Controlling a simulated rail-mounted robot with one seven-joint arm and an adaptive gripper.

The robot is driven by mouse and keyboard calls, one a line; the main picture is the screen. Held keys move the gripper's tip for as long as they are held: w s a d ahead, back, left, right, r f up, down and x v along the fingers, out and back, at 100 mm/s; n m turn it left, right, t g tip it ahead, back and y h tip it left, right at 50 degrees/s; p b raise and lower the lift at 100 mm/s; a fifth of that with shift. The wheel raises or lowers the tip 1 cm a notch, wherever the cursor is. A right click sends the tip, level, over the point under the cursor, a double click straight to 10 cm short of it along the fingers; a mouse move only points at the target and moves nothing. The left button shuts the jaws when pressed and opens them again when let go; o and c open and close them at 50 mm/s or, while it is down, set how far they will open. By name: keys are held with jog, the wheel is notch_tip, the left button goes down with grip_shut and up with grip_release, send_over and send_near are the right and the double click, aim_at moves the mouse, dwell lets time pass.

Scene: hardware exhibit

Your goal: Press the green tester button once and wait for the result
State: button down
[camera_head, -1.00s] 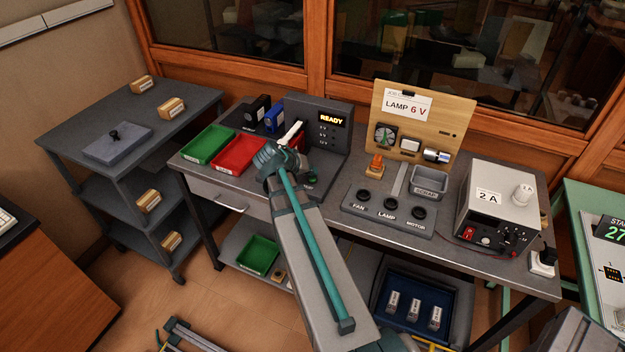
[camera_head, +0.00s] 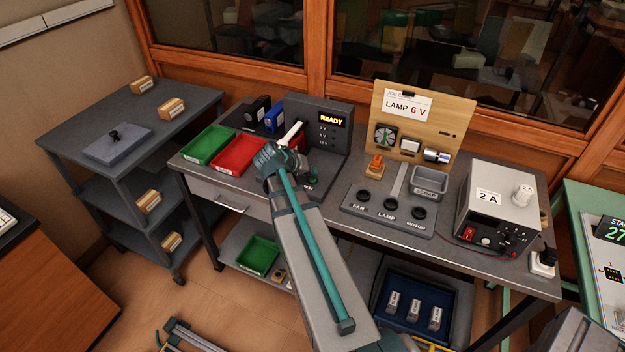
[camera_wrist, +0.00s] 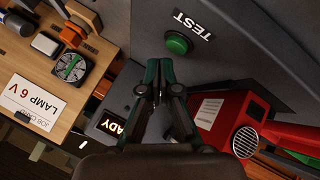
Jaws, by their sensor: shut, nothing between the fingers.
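The tester (camera_head: 327,118) is a dark grey unit on the bench, and its screen reads READY. In the wrist view its round green button (camera_wrist: 178,43) lies on the grey base beside a TEST label. In the head view the green button (camera_head: 314,177) is small and partly behind my arm. My gripper (camera_wrist: 160,68) is shut and empty in the wrist view. Its tips appear just below the button in that picture, apart from it. In the head view my wrist hides most of the gripper. A red device (camera_wrist: 230,118) sits in the tester beside my gripper.
Green (camera_head: 208,144) and red (camera_head: 238,154) trays lie left of the tester. Black and blue batteries stand behind them. A lamp board (camera_head: 420,115), a socket block (camera_head: 388,210) and a 2 A power supply (camera_head: 498,200) stand to the right.

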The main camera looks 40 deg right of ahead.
aim_at(311, 180)
jog(key=shift+f, duration=0.15)
jog(key=shift+f+b, duration=0.3)
jog(key=shift+b, duration=0.1)
jog(key=shift+f+b, duration=0.35)
jog(key=shift+f, duration=0.05)
dwell(0.6)
jog(key=shift+r, duration=0.2)
jog(key=shift+r+p, duration=0.45)
jog(key=shift+r, duration=0.25)
jog(key=shift+r+p, duration=1.35)
jog(key=shift+r, duration=1.15)
